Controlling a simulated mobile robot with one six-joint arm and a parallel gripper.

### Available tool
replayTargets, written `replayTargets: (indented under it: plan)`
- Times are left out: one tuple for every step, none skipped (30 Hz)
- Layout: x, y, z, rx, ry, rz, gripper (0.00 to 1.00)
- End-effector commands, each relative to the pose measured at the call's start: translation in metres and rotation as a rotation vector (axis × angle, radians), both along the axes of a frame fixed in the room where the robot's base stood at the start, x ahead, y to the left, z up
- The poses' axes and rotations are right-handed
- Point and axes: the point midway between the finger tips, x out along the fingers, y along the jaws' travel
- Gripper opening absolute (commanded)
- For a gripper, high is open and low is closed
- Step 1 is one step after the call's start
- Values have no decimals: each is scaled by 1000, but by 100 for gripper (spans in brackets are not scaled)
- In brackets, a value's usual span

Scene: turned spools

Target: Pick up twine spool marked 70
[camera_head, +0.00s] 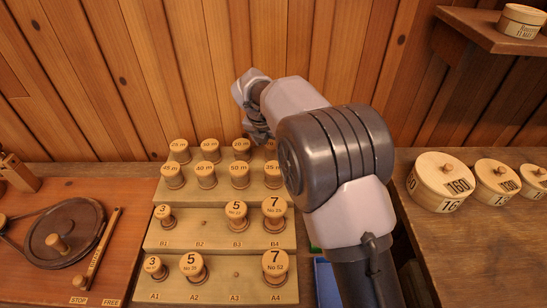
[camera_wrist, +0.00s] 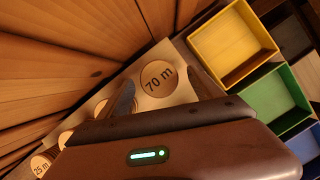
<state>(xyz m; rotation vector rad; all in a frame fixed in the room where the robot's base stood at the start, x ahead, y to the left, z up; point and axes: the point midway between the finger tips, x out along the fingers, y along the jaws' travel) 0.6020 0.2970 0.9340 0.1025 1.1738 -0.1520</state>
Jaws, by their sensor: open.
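The twine spool marked 70 m (camera_wrist: 158,80) shows its round, pale wooden top in the wrist view. It stands at one end of a row on the pale rack. My gripper (camera_wrist: 164,92) is open, with one finger on each side of this top in that view. I cannot tell how far the fingers are above it or whether they touch it. In the head view my gripper (camera_head: 257,134) is over the back right of the rack, and my arm hides most of that corner, so the 70 mark cannot be read there.
The stepped rack (camera_head: 215,218) holds several other spools close by, including one marked 20 m (camera_head: 241,146). A wood plank wall (camera_head: 180,70) rises behind. Yellow (camera_wrist: 232,42), green (camera_wrist: 268,92) and blue (camera_wrist: 306,143) trays lie beside the rack. Round boxes (camera_head: 440,182) stand at right.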

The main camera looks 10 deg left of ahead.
Motion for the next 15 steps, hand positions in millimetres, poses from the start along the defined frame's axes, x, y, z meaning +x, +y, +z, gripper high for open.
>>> replayTargets:
  plan:
    - [3,1,-21,0,0,0,76]
    - [6,0,-26,-1,1,0,76]
    - [8,-1,-31,-1,1,0,76]
    - [10,-1,-32,0,0,-1,76]
    - [10,-1,-32,0,0,-1,76]
    - [11,-1,-31,1,0,-1,76]
    - [11,-1,-29,1,0,-1,76]
    - [10,-1,-29,1,0,0,76]
    - [10,-1,-28,1,0,0,76]
    - [10,-1,-28,0,0,0,74]
    - [10,-1,-28,0,0,0,68]
    - [10,-1,-28,0,0,0,60]
    - [10,-1,-28,0,0,0,54]
    - [10,-1,-28,0,1,0,48]
    - [10,-1,-28,0,1,0,40]
